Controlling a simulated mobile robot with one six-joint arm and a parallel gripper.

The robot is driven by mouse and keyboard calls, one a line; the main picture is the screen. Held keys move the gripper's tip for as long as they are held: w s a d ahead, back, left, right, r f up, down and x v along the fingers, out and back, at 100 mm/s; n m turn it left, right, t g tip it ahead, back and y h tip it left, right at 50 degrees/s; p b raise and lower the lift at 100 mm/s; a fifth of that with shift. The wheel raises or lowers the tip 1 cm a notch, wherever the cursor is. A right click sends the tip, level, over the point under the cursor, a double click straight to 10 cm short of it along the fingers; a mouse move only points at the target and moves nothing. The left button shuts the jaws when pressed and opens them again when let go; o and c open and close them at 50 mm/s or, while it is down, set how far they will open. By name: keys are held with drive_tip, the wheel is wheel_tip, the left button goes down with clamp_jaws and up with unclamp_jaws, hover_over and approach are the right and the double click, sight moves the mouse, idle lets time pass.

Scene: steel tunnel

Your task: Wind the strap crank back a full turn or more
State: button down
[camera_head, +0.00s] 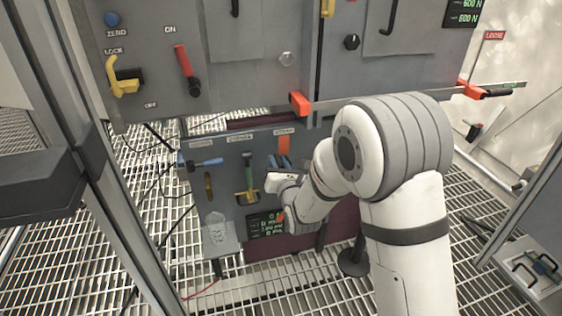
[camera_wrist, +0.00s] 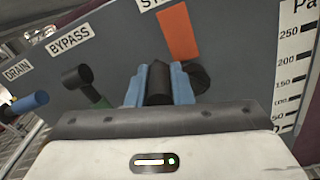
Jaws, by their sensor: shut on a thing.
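The strap crank shows in the wrist view as a dark cylindrical handle (camera_wrist: 158,86) below the orange strap (camera_wrist: 178,32). My gripper (camera_wrist: 159,84) is shut on this handle, with one light blue finger on each side. A dark round part just right of the fingers may belong to the crank, but it is mostly hidden. In the head view my gripper (camera_head: 280,162) is at the lower grey panel, just below the orange strap (camera_head: 284,145). My own wrist hides most of the crank there.
Left of the crank are a blue-handled drain lever (camera_head: 207,162) and a green bypass handle (camera_head: 248,170), close by. A dark display (camera_head: 266,224) sits low on the panel. An orange-ended bar (camera_head: 420,96) crosses above. A grey upright post stands at left.

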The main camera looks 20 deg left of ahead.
drive_tip(key=shift+s+a+f+n, duration=0.1)
drive_tip(key=shift+a+f+n, duration=0.1)
drive_tip(key=shift+n, duration=0.3)
drive_tip(key=c, duration=1.6)
unclamp_jaws()
drive_tip(key=shift+o, duration=0.2)
drive_tip(key=p+v, duration=0.2)
drive_tip(key=v, duration=0.6)
drive_tip(key=shift+o, duration=0.4)
drive_tip(key=shift+a, duration=0.1)
